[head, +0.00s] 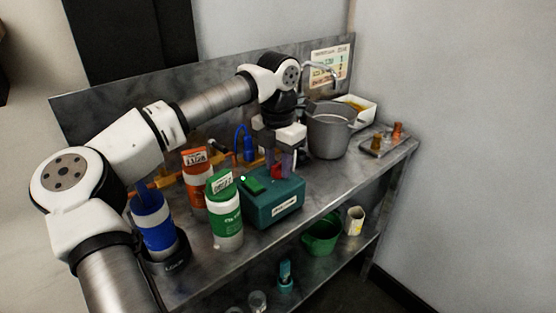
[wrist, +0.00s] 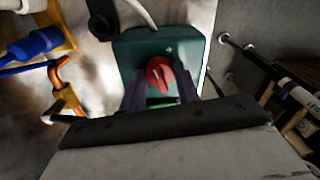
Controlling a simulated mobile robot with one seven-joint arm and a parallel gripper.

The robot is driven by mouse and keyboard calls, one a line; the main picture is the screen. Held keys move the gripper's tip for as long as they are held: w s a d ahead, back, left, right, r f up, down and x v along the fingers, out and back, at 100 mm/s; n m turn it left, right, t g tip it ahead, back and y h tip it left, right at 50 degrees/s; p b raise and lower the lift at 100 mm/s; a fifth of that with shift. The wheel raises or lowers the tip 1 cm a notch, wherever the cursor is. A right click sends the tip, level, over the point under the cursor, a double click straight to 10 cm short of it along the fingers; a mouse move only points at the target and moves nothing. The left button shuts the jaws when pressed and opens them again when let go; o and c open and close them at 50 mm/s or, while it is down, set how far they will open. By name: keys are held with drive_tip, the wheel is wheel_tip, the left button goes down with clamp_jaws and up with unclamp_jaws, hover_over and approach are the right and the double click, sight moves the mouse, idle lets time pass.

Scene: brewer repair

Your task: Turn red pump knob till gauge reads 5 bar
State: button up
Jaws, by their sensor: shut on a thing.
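The red pump knob (head: 277,170) is on top of a teal box (head: 283,207) on the metal bench. My gripper (head: 279,162) points down over the box, with its fingers at the knob. In the wrist view, the red knob (wrist: 159,74) sits between the two dark purple fingers (wrist: 161,92), which are shut on it. The knob's pointer looks slanted in this view. A green part (head: 252,185) shows on the box top beside the knob. I cannot make out a gauge or its reading in either view.
A green-labelled bottle (head: 225,215), an orange bottle (head: 196,178) and a blue bottle (head: 153,225) stand left of the box. A steel pot (head: 330,135) stands to the right, with a tray of copper parts (head: 383,141) beyond. A blue-handled valve (wrist: 36,43) and orange pipework (wrist: 62,86) lie close by.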

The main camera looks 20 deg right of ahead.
sight(278, 164)
drive_tip(key=shift+m, duration=0.5)
drive_tip(key=o, duration=1)
drive_tip(key=shift+c, duration=0.2)
wheel_tip(278, 164, up, 14)
drive_tip(key=shift+b, duration=0.3)
drive_tip(key=shift+f, duration=0.1)
